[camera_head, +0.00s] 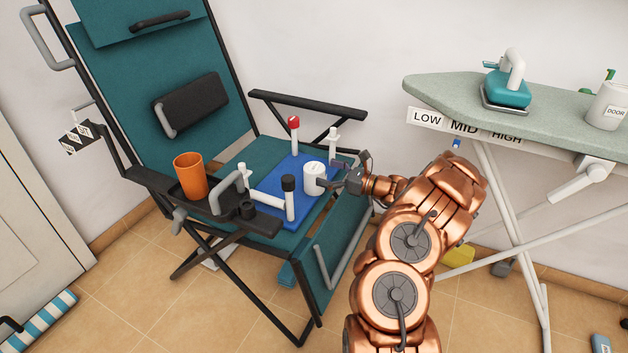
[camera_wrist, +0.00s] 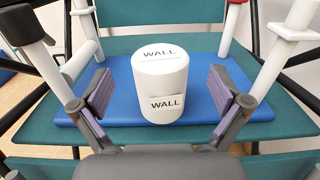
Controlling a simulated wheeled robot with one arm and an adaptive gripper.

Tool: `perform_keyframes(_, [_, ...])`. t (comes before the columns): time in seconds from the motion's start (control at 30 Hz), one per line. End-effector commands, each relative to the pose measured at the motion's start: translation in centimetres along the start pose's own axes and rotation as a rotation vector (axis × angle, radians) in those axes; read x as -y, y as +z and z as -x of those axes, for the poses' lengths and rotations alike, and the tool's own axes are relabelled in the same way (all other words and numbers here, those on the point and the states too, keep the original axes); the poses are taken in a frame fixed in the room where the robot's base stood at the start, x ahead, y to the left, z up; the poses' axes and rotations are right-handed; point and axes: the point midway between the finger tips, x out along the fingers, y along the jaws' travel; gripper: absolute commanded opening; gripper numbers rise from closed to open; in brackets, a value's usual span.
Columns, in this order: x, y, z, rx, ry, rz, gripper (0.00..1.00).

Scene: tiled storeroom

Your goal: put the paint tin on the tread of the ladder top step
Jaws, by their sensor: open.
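A white tin marked WALL (camera_head: 314,180) stands upright on a blue board on the seat of a teal folding chair. In the wrist view the WALL tin (camera_wrist: 160,88) stands between my open fingers, with a gap on each side. My gripper (camera_head: 337,184) is beside the tin in the head view, reaching in from the right. A second white tin, marked DOOR (camera_head: 608,106), stands on the ironing board at the right. I see no ladder or top step in either view.
The blue board (camera_head: 270,212) carries white posts, with a red cap (camera_head: 293,122) and a black cap (camera_head: 288,183). An orange cup (camera_head: 190,176) stands on the chair's left armrest. A teal iron (camera_head: 508,90) sits on the ironing board (camera_head: 450,92).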

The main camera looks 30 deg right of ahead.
Motion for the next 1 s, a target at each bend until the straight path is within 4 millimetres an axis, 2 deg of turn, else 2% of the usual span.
perform_keyframes(0.13, [0.0, -0.7, -2.1, -0.001, 0.002, 0.000, 0.99])
perform_keyframes(0.3, [0.1, -0.5, -3.8, 0.000, -0.001, 0.000, 0.99])
perform_keyframes(0.6, [0.1, -0.3, -4.1, 0.001, -0.004, -0.001, 0.99])
perform_keyframes(1.0, [0.1, -0.3, -4.1, 0.001, -0.003, -0.001, 0.57])
